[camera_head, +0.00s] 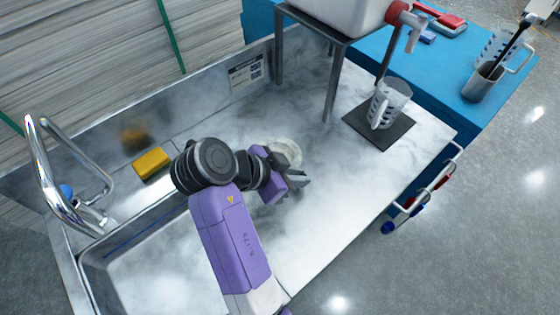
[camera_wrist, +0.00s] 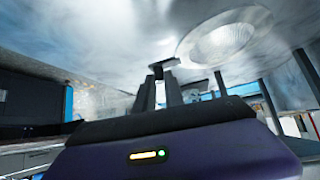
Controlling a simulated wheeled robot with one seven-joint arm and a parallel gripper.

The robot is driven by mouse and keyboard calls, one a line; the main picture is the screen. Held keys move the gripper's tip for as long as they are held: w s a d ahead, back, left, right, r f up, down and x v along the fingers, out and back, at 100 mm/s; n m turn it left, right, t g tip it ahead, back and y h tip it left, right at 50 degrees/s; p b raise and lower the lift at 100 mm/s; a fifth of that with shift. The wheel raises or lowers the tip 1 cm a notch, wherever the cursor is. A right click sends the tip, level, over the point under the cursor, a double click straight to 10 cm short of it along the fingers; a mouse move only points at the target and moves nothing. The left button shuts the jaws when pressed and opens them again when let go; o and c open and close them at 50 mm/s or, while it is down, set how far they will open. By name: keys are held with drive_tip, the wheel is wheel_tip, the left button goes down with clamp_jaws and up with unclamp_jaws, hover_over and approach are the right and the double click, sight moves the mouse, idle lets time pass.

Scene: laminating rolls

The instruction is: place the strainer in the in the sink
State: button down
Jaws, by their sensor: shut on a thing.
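The strainer (camera_head: 286,151) is a pale round shallow dish, just behind my gripper (camera_head: 302,182) over the marble-patterned counter in the head view. Its ribbed bowl and wide rim also show in the wrist view (camera_wrist: 224,40), right of the fingertips (camera_wrist: 164,70). My gripper is shut on the strainer, though the exact contact is not clear; the dark fingers and wrist hide part of it. Whether it touches the counter I cannot tell. The sink (camera_head: 150,282) is the sunken basin at the lower left, partly covered by my arm.
A chrome faucet (camera_head: 45,180) and a yellow sponge (camera_head: 152,163) are at the left. A metal stand (camera_head: 329,92) carries a white tank (camera_head: 345,12) at the back. A clear jug (camera_head: 390,100) stands on a dark mat (camera_head: 400,133). The front-right counter is clear.

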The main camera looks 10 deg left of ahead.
wheel_tip(320, 180, up, 20)
idle(0.6)
drive_tip(key=shift+f, duration=0.1)
